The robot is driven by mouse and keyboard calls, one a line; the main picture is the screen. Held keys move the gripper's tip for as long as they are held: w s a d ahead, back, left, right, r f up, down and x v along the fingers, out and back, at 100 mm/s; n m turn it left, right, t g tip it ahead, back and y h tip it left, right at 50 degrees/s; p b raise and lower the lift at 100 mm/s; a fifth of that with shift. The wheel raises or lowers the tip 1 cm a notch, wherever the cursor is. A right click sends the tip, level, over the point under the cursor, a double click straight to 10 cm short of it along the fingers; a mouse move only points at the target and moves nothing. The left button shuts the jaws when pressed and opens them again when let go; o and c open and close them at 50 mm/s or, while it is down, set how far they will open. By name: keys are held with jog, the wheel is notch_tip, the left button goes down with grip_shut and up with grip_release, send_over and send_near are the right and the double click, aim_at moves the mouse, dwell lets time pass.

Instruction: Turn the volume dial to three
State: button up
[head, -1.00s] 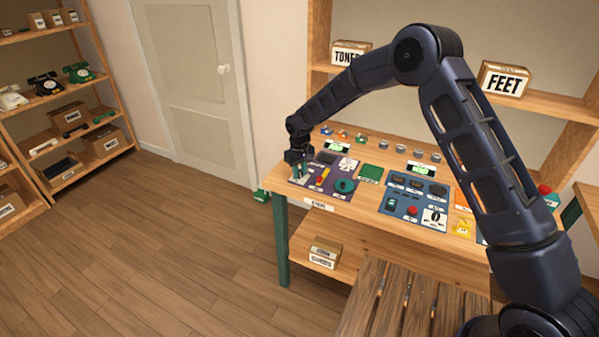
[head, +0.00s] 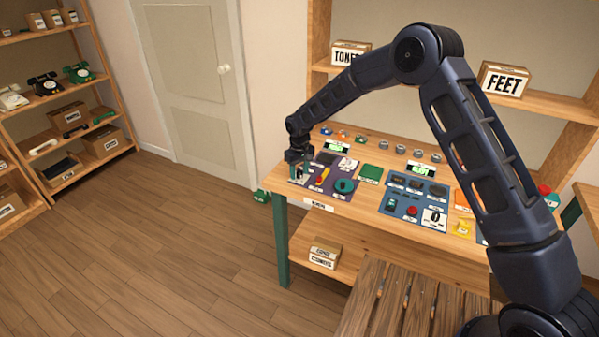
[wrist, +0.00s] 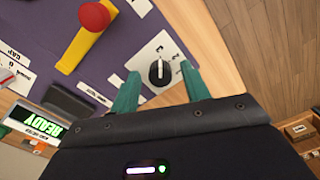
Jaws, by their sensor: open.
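The volume dial (wrist: 159,71) is a small black knob with a pale pointer line, set on a white plate (wrist: 160,58) with printed numbers. The plate lies at the edge of the purple panel (wrist: 105,58). My gripper (wrist: 160,85) is open in the wrist view, with one teal fingertip on each side of the dial. I cannot tell whether either finger touches it. The printed numbers are partly hidden and too small to read surely. In the head view my gripper (head: 298,170) is over the left end of the purple panel, hiding the dial.
A yellow lever with a red knob (wrist: 95,15) stands beside the dial on the panel. A green READY display (wrist: 35,123) is at lower left in the wrist view. A blue panel (head: 415,200) lies farther right on the wooden table (head: 350,215).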

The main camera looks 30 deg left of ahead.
aim_at(300, 173)
notch_tip(300, 173, up, 11)
jog(key=shift+f, duration=0.2)
dwell(0.6)
